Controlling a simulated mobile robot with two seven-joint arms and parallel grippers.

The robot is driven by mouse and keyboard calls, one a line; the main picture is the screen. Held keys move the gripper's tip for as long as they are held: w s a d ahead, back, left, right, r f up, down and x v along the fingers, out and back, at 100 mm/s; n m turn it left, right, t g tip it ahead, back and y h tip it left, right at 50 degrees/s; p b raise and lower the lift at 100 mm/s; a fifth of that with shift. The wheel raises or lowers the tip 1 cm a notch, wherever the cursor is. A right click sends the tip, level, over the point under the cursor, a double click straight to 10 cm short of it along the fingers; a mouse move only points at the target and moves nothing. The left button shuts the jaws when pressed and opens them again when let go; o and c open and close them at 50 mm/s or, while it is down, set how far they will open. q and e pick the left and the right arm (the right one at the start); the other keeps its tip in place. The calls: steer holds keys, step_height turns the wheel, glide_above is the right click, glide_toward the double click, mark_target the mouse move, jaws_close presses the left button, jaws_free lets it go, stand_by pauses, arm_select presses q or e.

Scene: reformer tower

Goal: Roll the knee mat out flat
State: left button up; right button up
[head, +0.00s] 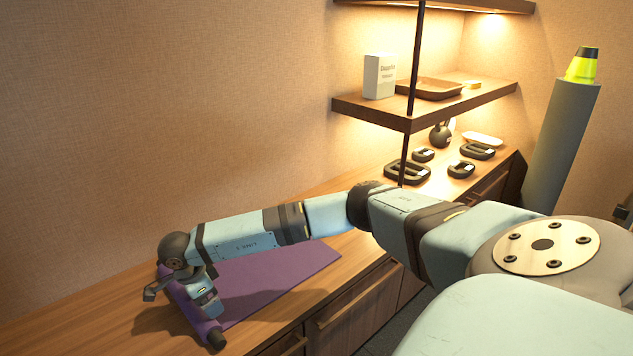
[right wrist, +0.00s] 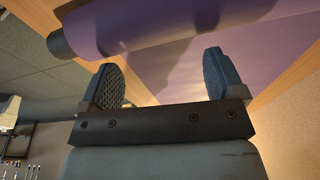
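The purple knee mat (head: 275,283) lies partly flat on the wooden counter, with its left end still a roll (head: 207,329). The roll lies across the counter near the left, and its dark end shows close to the front edge. My right arm reaches over the flat part to the roll. My right gripper (right wrist: 163,70) is open, with its two dark ribbed fingers apart. In the right wrist view the mat's roll (right wrist: 165,24) passes just beyond the fingertips; I cannot tell whether they touch it. My left gripper is not in view.
The wooden counter (head: 85,308) is bare left of the roll. Several dark weights (head: 408,172) stand at its far right end. A shelf (head: 440,105) above holds a white box (head: 379,76) and a tray. A grey column (head: 562,140) stands at the right.

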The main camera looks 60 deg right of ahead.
steer(key=shift+a+r+p, duration=0.1)
steer(key=shift+r+p, duration=0.15)
steer(key=shift+p, duration=0.1)
arm_select(q)
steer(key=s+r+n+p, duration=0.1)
steer(key=p, duration=0.1)
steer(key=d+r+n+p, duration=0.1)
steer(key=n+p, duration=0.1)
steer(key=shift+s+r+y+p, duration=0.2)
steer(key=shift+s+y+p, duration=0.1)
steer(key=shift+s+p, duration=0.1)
arm_select(e)
step_height(320, 180, up, 7)
